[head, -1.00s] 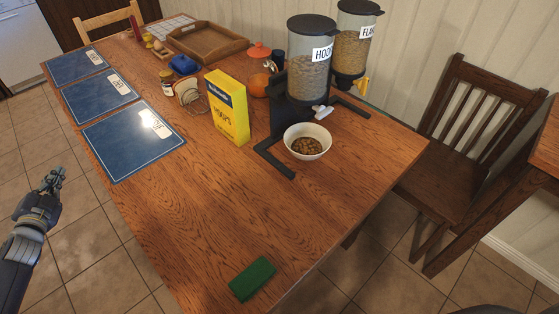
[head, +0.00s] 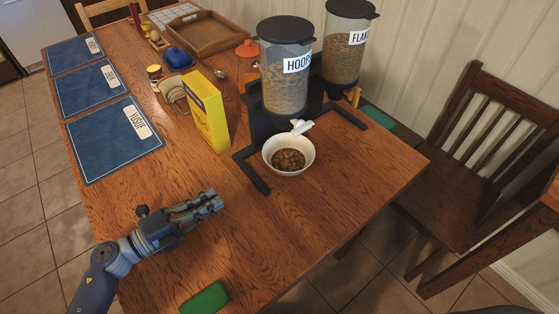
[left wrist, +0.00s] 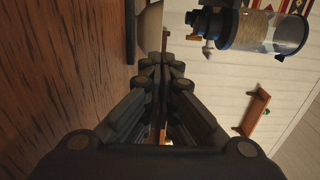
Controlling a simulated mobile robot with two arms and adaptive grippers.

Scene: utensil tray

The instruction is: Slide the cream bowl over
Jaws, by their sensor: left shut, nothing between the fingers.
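The cream bowl (head: 289,154), holding brown cereal, stands upright on the wooden table under the spout of the HOOPS dispenser (head: 285,75), between the stand's dark feet. My left gripper (head: 217,200) is over the table, left of the bowl and nearer to me, pointing toward it with a clear gap. Its fingers are shut and empty; they also show in the left wrist view (left wrist: 164,72). A pale shape past the fingertips there is probably the bowl, partly hidden. My right gripper is not in view.
A yellow cereal box (head: 207,112) stands left of the dispenser. Three blue placemats (head: 112,140) line the left edge. A green sponge-like block (head: 205,299) lies at the near edge. A FLAKES dispenser (head: 346,50) stands behind. The table right of the bowl is clear.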

